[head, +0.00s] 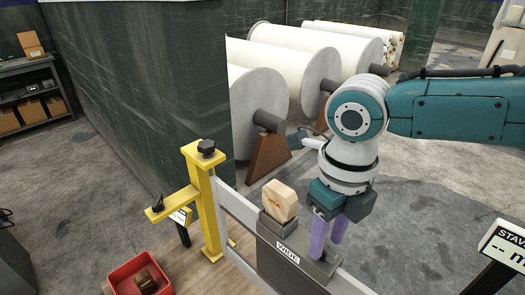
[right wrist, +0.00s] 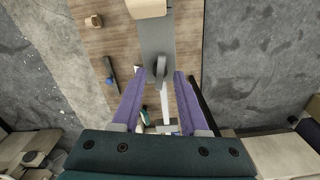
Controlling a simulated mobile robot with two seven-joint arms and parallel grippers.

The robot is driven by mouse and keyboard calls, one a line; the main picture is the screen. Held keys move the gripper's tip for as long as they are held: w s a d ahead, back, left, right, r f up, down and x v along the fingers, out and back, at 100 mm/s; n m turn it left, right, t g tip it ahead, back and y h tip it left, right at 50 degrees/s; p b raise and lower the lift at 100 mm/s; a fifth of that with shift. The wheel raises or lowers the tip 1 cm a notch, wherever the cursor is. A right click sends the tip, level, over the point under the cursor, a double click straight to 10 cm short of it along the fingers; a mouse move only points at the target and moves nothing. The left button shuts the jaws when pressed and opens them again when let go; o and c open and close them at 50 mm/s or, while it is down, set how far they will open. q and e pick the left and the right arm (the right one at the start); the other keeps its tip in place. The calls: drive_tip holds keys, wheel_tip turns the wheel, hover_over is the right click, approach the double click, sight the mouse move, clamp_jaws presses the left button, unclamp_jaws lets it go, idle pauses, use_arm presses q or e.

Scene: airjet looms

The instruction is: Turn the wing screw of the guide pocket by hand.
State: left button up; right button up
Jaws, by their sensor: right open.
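The guide pocket (head: 270,252) is a grey block with a "WIDE" label, mounted on a pale rail. In the right wrist view the guide pocket (right wrist: 157,38) runs down from the top middle. Its wing screw (right wrist: 160,69) shows there as a small dark grey upright piece. My right gripper (head: 327,248) points down over the right end of the pocket with its purple fingers apart. In the right wrist view the gripper (right wrist: 162,75) has one fingertip on each side of the wing screw, with visible gaps. In the head view the fingers largely hide the screw. My left gripper is out of view.
A tan block (head: 280,200) sits on the pocket. Large white rolls (head: 257,98) lie behind. A sign (head: 505,246) stands at the right edge.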

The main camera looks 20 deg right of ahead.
wheel_tip(320, 180, up, 6)
drive_tip(key=p, duration=0.5)
drive_tip(key=shift+f, duration=0.1)
